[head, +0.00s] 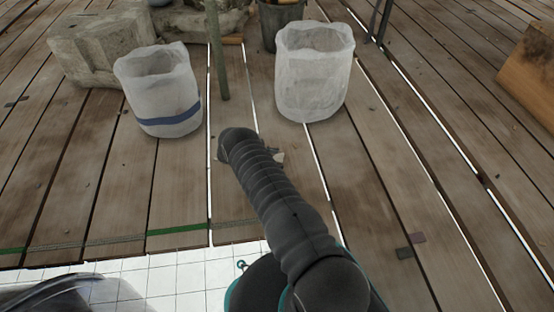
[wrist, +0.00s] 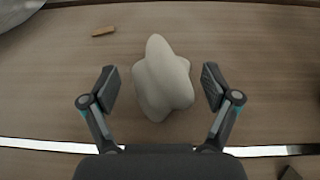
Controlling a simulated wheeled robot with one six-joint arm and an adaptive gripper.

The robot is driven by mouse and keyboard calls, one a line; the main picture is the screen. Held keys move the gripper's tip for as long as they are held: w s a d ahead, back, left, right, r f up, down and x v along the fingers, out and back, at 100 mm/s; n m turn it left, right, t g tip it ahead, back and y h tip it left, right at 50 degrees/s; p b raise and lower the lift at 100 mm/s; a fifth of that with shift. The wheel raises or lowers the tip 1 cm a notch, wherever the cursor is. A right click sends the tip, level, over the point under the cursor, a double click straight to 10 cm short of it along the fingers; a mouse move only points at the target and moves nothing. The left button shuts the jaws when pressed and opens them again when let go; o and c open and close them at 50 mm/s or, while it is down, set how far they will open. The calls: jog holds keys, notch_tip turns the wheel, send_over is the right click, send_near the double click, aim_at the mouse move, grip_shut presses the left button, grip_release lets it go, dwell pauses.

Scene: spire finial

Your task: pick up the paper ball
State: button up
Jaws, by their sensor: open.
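The paper ball (wrist: 162,78) is a pale grey, lumpy shape with rounded points. In the wrist view it lies on the wooden boards between the two fingers of my gripper (wrist: 162,87). The fingers are open, with a gap on each side of the ball, wider on the left. The height of the fingertips over the boards is hard to tell. In the head view my arm hides most of the gripper and the ball; only a small pale bit shows beside the arm.
A white bag-like bin with a blue band (head: 164,95) stands at left, and a plain white one (head: 314,75) stands farther right. Stone blocks (head: 104,47) and a green pole (head: 217,50) are behind. A small brown chip (wrist: 104,31) lies near the ball. The boards at right are mostly clear.

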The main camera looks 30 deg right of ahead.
jog(key=c, duration=0.9)
